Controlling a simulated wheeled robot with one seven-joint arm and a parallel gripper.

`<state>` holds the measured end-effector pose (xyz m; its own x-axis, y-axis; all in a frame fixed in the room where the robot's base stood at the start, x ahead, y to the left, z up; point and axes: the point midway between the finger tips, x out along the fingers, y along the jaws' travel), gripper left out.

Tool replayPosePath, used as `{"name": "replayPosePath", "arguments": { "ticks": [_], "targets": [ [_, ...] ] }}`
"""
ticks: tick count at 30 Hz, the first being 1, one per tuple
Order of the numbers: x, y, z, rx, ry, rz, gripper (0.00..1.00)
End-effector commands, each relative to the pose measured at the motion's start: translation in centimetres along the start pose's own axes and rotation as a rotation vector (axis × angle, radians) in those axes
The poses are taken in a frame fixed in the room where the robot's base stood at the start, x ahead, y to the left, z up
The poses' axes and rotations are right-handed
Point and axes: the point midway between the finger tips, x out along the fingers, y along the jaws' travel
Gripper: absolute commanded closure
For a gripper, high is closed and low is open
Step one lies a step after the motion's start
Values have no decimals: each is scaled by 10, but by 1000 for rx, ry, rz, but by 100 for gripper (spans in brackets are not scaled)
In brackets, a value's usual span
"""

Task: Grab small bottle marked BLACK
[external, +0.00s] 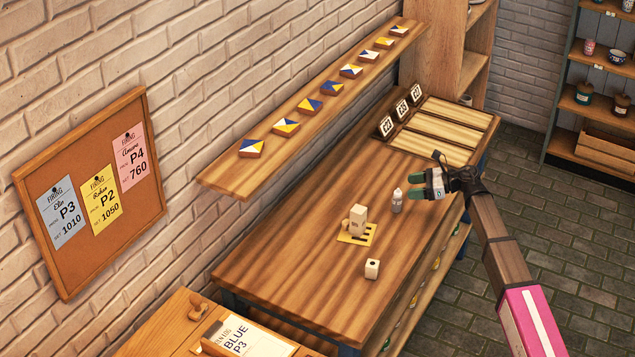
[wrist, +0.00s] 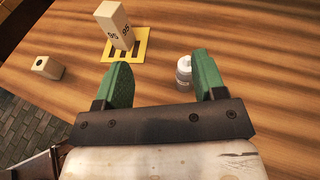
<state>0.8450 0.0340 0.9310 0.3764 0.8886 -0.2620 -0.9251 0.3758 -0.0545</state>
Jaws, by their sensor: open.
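A small grey-white bottle (external: 397,200) with a narrow top stands upright on the wooden table, right of the yellow card. Its marking is too small to read. It also shows in the wrist view (wrist: 184,69), close beside the right finger on its inner side. My gripper (external: 428,181) is in the air near the table's right edge, up and right of the bottle. In the wrist view its green fingers (wrist: 162,66) are spread wide with nothing held between them.
A tall cream block (wrist: 115,24) stands on a yellow card with dark bars (external: 344,240), left of the bottle. A small white cube with a dark hole (external: 372,268) sits nearer the front. A tile shelf (external: 228,174) overhangs the back. The front tabletop is mostly clear.

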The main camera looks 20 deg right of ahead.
Motion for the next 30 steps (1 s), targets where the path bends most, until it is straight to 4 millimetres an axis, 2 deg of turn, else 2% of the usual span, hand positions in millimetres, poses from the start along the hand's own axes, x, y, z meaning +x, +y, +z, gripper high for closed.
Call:
{"name": "replayPosePath", "arguments": {
  "ticks": [1,11,13,21,25,30],
  "targets": [
    [-6,-15,-2,0,17,21,36],
    [-49,-58,-15,13,127,151,36],
    [-44,-50,-28,14,126,152,36],
    [-34,-48,-62,13,124,150,36],
    [-31,-48,-72,13,124,148,36],
    [-21,-46,-75,12,124,149,36]
  ]
}}
